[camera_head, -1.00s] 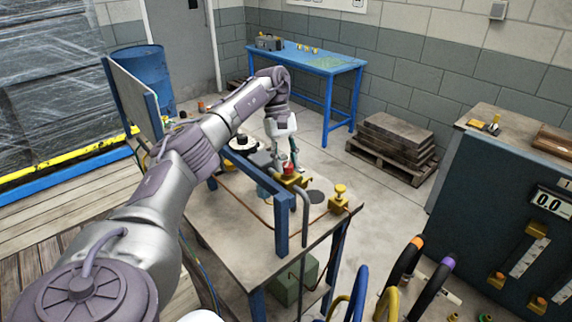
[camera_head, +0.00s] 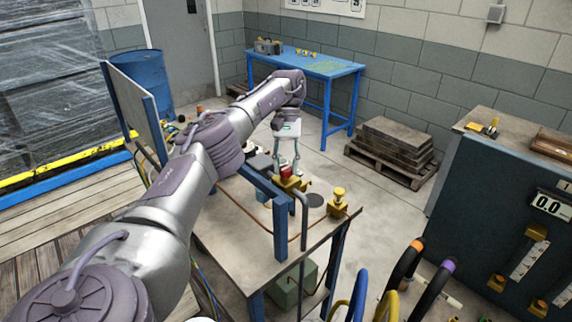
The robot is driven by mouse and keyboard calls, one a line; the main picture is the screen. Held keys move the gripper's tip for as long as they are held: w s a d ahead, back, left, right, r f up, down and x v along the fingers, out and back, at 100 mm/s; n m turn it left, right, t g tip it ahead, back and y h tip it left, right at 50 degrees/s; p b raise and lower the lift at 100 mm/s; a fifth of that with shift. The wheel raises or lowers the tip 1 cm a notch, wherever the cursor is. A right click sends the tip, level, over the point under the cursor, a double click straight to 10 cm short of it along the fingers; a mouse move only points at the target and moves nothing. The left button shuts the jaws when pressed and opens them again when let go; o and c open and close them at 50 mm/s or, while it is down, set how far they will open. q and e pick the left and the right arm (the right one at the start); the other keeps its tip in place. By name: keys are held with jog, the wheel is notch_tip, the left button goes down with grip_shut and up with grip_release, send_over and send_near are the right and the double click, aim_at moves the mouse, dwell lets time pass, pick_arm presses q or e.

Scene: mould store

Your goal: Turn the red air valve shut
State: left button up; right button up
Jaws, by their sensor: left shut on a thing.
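The red air valve (camera_head: 286,171) sits on a yellow body at the blue frame of the work table, near the upright grey pipe. My left arm comes in from the left and reaches over the table. My left gripper (camera_head: 287,164) points down at the red valve, with its fingers around the red part and shut on it. The arm and wrist hide some of the table behind the valve. My right gripper is not in the view.
A yellow fitting (camera_head: 338,198) stands at the table's right edge. The blue frame (camera_head: 281,222) rises at the table's front. A dark cabinet (camera_head: 500,215) with hoses before it stands at the right. A pallet with slabs (camera_head: 393,149) lies behind on open floor.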

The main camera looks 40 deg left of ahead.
aim_at(286, 167)
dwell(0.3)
pick_arm(q)
jog(key=o, duration=1.1)
jog(key=shift+o, duration=0.2)
jog(key=shift+r, duration=0.1)
notch_tip(286, 167, up, 10)
dwell(0.3)
